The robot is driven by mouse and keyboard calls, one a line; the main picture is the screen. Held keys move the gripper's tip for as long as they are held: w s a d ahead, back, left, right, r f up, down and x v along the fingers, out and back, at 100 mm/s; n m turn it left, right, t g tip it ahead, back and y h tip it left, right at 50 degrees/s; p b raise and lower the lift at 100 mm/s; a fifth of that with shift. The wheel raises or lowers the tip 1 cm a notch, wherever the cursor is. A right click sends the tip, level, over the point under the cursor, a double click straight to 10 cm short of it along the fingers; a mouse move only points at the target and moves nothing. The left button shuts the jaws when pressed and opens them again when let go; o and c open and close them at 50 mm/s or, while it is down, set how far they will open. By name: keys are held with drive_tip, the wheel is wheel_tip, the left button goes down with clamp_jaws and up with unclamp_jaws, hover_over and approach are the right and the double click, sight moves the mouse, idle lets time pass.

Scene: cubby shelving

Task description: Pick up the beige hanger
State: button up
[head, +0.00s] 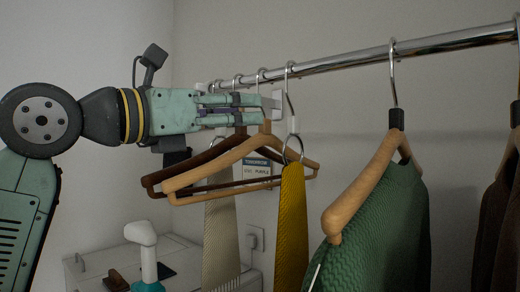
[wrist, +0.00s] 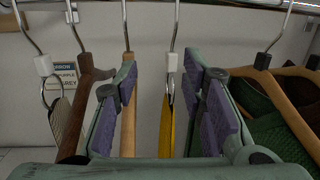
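A beige wooden hanger (head: 218,162) with a lower bar hangs from the rod on a metal hook, with no garment on it. In the wrist view the beige hanger (wrist: 128,128) is edge-on, close beside my left finger and partly hidden by it. My gripper (head: 270,101) reaches in from the left at the height of the hooks, just under the rod. In the wrist view my gripper (wrist: 162,85) is open, its purple pads wide apart. The beige hanger and a yellow tie (wrist: 167,125) on a white-clipped hook both show between the fingers.
The metal rod (head: 440,43) runs along the top. A dark brown hanger (head: 155,182) is just behind the beige one, near a pale tie (head: 220,240). A green garment (head: 385,235) on a wooden hanger (head: 365,180) hangs to the right. A white cabinet (head: 95,265) stands below left.

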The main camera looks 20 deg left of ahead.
sight(265, 121)
drive_tip(key=w+a+y, duration=0.1)
drive_tip(key=w+a+n+y, duration=0.1)
drive_tip(key=shift+w+f+y+p, duration=0.2)
drive_tip(key=shift+f+y+p, duration=0.05)
drive_tip(key=shift+y+p, duration=0.05)
drive_tip(key=p+x, duration=0.1)
drive_tip(key=x, duration=0.3)
drive_tip(key=shift+w, duration=0.25)
drive_tip(key=p+x, duration=0.1)
drive_tip(key=x, duration=0.1)
drive_tip(key=p+x, duration=0.2)
drive_tip(key=shift+w+a, duration=0.15)
drive_tip(key=shift+w, duration=0.55)
drive_tip(key=shift+f, duration=0.1)
drive_tip(key=shift+c, duration=0.2)
clamp_jaws()
